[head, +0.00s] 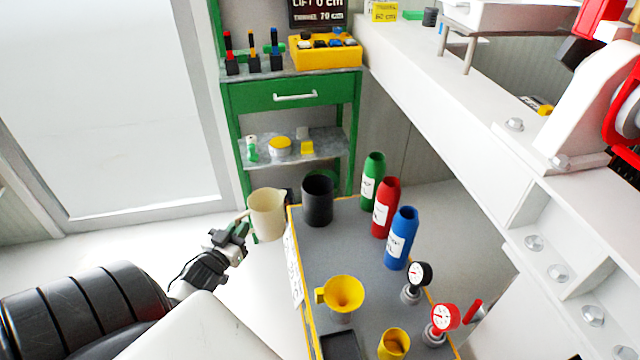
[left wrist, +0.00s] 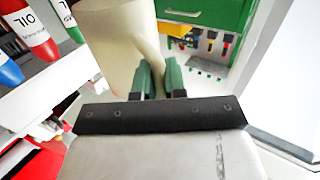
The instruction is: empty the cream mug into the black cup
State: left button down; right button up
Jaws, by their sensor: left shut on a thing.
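The cream mug (head: 267,214) is held in the air just left of the grey table's far left corner, close to upright with a slight tilt. My left gripper (head: 240,229) is shut on the mug's handle side. In the left wrist view the mug (left wrist: 118,45) fills the upper middle, above the green fingertips (left wrist: 158,80). The black cup (head: 318,200) stands upright on the table's far left corner, just right of the mug and apart from it. The insides of both are too dark or too angled to tell their contents. My right gripper is not in view.
Green (head: 372,178), red (head: 385,207) and blue (head: 401,238) bottles stand right of the cup on the grey table (head: 340,245). A yellow funnel (head: 343,292), a yellow cup (head: 394,344) and gauges (head: 419,275) are nearer. A green cart (head: 292,95) stands behind; a white beam (head: 450,90) runs at right.

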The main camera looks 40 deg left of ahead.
pick_arm(q)
jog(key=shift+w+r+p, duration=0.1)
jog(key=shift+r+p, duration=0.3)
jog(key=shift+p, duration=0.05)
jog(key=w+d+r+m+g+p, duration=0.1)
jog(key=w+r+m+g+p, duration=0.1)
jog(key=w+r+g+p, duration=0.3)
jog(key=w+d+r+m+g+p, duration=0.2)
jog(key=w+r+g+p, duration=0.3)
jog(key=r+p, duration=0.6)
jog(key=shift+w+m+g+p, duration=0.15)
jog(key=shift+m+g+p, duration=0.7)
jog(key=shift+p, duration=2.4)
jog(key=shift+w+d, duration=0.1)
jog(key=shift+g, duration=0.25)
jog(key=w, duration=0.1)
jog(key=w+r+g, duration=0.1)
jog(key=w+d+p, duration=0.1)
jog(key=shift+w+r+m+g+y, duration=0.2)
jog(key=shift+r+m+g+y, duration=0.05)
jog(key=shift+g+y, duration=0.15)
jog(key=shift+w+r, duration=0.1)
jog(key=shift+w, duration=0.15)
